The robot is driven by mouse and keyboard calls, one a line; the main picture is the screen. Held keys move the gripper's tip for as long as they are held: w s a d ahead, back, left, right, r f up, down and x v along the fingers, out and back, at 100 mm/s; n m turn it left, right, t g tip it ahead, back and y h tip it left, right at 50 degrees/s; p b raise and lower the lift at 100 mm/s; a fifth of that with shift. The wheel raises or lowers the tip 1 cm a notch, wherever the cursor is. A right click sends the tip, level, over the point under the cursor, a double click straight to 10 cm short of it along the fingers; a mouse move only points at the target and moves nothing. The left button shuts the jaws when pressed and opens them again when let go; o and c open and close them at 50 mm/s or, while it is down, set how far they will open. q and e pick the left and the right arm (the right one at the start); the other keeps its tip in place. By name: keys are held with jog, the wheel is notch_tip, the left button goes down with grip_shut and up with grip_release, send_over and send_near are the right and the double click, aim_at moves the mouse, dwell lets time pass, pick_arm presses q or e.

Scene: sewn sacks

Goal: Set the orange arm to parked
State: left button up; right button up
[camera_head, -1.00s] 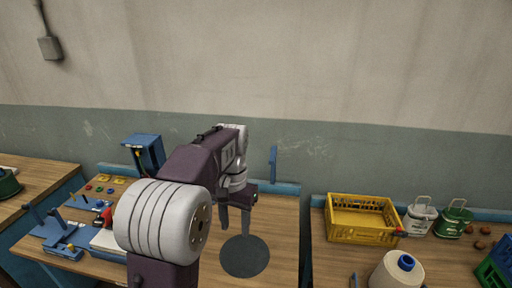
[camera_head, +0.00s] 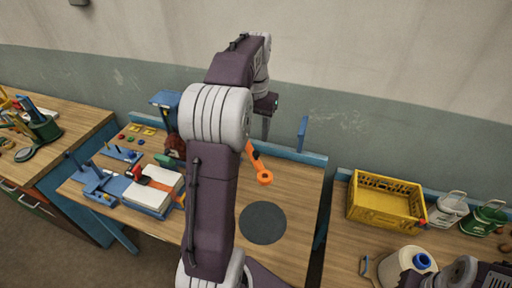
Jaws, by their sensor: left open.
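The orange arm (camera_head: 261,168) shows in the head view on the middle table, just right of my left arm. It slants down to the right and ends in a ring; a dark knob sits on it, and its upper end is partly hidden by my arm. My left gripper (camera_head: 267,128) is open above and behind the orange arm, pointing down. Only part of its fingers shows, and it looks empty and apart from the orange arm. My right gripper is not in view; a grey and dark part of my right arm shows at the bottom right corner.
A dark round disc (camera_head: 263,223) lies on the table in front of the orange arm. A blue post (camera_head: 302,133) stands at the back edge. Blue fixtures with white blocks (camera_head: 152,190) are on the left. A yellow crate (camera_head: 388,204) and thread cone (camera_head: 405,263) are on the right table.

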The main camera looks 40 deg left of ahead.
aim_at(256, 152)
pick_arm(q)
jog(key=f, duration=0.7)
jog(key=shift+w+a, duration=0.1)
jog(key=shift+w, duration=0.3)
jog(key=shift+s+f, duration=0.25)
jog(key=shift+f, duration=0.35)
jog(key=shift+w+f, duration=0.1)
jog(key=shift+w, duration=0.15)
jog(key=shift+c, duration=0.9)
grip_shut()
